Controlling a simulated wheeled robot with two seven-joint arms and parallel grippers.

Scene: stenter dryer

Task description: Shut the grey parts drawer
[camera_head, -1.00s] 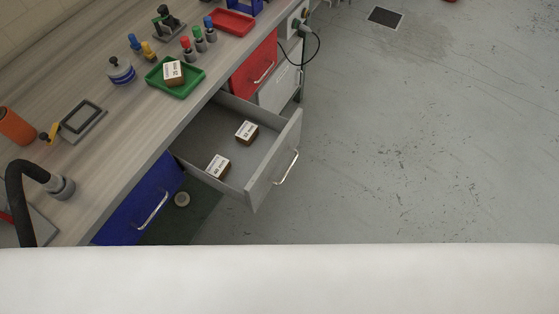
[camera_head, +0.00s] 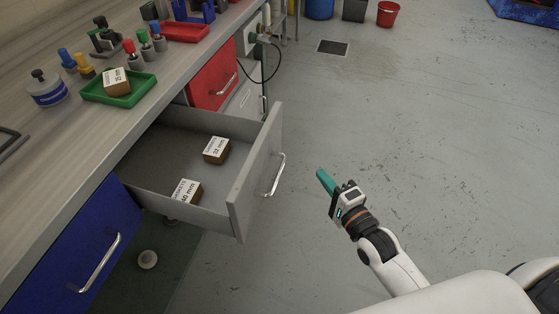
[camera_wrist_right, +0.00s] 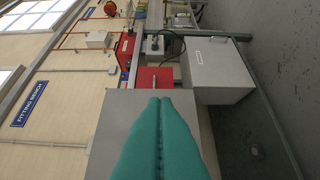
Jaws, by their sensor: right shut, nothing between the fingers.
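The grey parts drawer (camera_head: 256,172) stands pulled out of the bench in the head view, with a metal bar handle (camera_head: 276,175) on its front. Two small labelled brown boxes lie inside it, one toward the back (camera_head: 216,150) and one nearer (camera_head: 186,191). My right gripper (camera_head: 322,176) has green fingers, shut and empty, in the air to the right of the drawer front, apart from the handle. In the right wrist view the shut green fingers (camera_wrist_right: 158,140) point toward a grey panel (camera_wrist_right: 120,120), likely the drawer front. My left gripper is not in view.
A blue drawer (camera_head: 85,255) and a red drawer (camera_head: 214,80) flank the grey one, both shut. The bench top holds a green tray (camera_head: 118,97) with a box and a red tray (camera_head: 184,32). A black cable (camera_head: 272,70) hangs at the bench end. The floor right of the drawer is clear.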

